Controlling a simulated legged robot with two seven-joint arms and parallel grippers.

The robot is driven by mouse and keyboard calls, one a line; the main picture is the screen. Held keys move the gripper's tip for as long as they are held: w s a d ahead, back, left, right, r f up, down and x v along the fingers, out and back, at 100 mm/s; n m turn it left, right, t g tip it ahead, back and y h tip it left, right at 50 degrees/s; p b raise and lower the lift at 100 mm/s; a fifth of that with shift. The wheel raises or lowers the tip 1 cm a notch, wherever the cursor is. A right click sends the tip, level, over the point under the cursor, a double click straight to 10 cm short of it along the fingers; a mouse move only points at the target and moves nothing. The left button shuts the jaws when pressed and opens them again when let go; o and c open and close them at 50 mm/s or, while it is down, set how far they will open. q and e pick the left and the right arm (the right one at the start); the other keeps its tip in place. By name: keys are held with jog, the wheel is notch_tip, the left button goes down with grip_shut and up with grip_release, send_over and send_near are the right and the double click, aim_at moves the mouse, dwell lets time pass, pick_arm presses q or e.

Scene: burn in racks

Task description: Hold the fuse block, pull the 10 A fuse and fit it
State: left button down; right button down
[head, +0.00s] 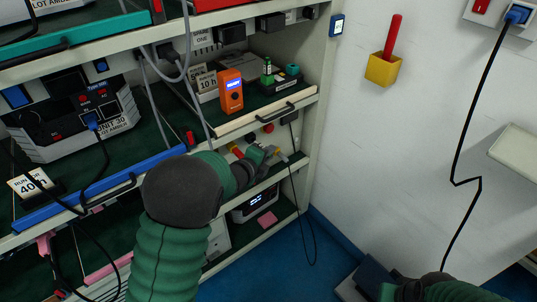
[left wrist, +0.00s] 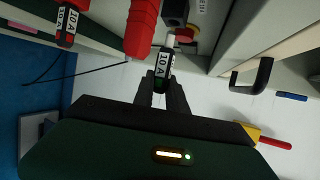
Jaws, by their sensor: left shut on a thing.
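My left gripper (head: 275,153) reaches to the lower right part of the rack, below the shelf with the orange meter. In the left wrist view its two dark fingers (left wrist: 162,92) are shut on a black fuse (left wrist: 163,66) with a white 10 A label. The fuse's pale far tip points at a black and red fitting (left wrist: 178,32); I cannot tell whether they touch. A second 10 A labelled piece (left wrist: 68,24), red and black, is at upper left. I cannot make out the fuse block for certain. My right gripper (head: 388,292) is barely in view at the bottom edge, its fingers unclear.
A red part (left wrist: 140,28) is close beside the held fuse. The orange meter (head: 231,91) stands on the shelf above, behind a black handle (head: 275,113). A thin black cable (head: 297,200) hangs below. A yellow holder (head: 383,69) is on the wall. Blue floor (head: 310,260) is mostly clear.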

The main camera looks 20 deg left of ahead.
pick_arm(q)
jog(key=shift+w+a+p, duration=0.2)
jog(key=shift+w+a, duration=0.3)
jog(key=shift+a, duration=0.2)
jog(key=shift+w+a+p, duration=0.15)
jog(key=shift+w+a, duration=0.3)
jog(key=shift+a, duration=0.25)
jog(key=c, duration=1.3)
grip_release()
jog(key=shift+o, duration=0.2)
